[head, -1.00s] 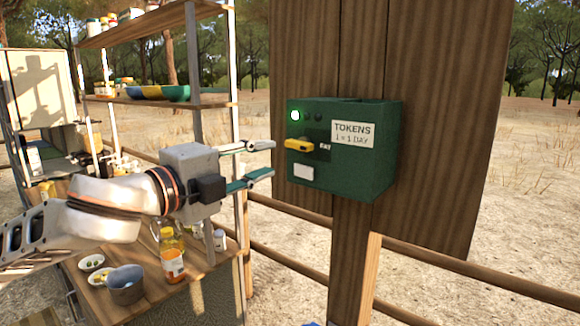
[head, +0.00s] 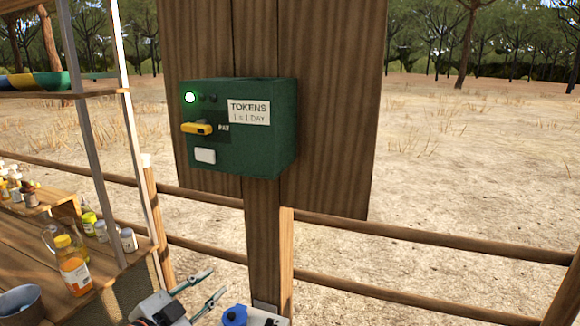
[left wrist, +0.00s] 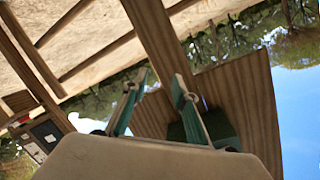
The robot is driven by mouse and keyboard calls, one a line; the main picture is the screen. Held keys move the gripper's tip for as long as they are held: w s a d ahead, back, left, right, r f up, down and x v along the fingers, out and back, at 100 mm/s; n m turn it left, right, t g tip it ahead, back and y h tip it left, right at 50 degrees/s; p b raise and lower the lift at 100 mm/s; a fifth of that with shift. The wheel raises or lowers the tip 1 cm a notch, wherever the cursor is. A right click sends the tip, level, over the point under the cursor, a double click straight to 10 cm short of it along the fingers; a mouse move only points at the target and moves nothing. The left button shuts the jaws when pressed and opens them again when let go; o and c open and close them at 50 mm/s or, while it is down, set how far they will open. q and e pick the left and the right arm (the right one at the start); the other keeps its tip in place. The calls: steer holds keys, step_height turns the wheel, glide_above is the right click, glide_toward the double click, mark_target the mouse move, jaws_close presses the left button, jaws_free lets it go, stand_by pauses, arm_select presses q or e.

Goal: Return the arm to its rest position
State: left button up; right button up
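My left gripper (head: 218,282) is low in the head view, below the green token box (head: 240,135) and in front of the post. Its two fingers are apart with nothing between them. The left wrist view also shows the fingers (left wrist: 160,80) spread and empty, with part of the green box (left wrist: 216,124) behind the right finger. The rest of the left arm is mostly cut off by the bottom edge of the head view. My right gripper is not in view.
A wooden counter at left holds an orange-labelled bottle (head: 73,268). A blue-topped object (head: 235,316) sits near the post. Fence rails (head: 420,242) cross behind.

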arm_select(q)
steer(key=s+a+f+n+g+y, duration=0.1)
steer(key=s+f+n, duration=0.3)
steer(key=f, duration=0.7)
steer(key=s+a+f+n+g+y, duration=0.1)
steer(key=s+f+n+y, duration=0.1)
steer(key=s+f, duration=0.65)
steer(key=s+a+f+n+g+y, duration=0.1)
steer(key=s+a+f+n+g, duration=0.1)
steer(key=s+f, duration=1)
step_height(320, 180, down, 3)
steer(key=shift+s+r+n, duration=0.2)
steer(key=shift+s+n, duration=0.1)
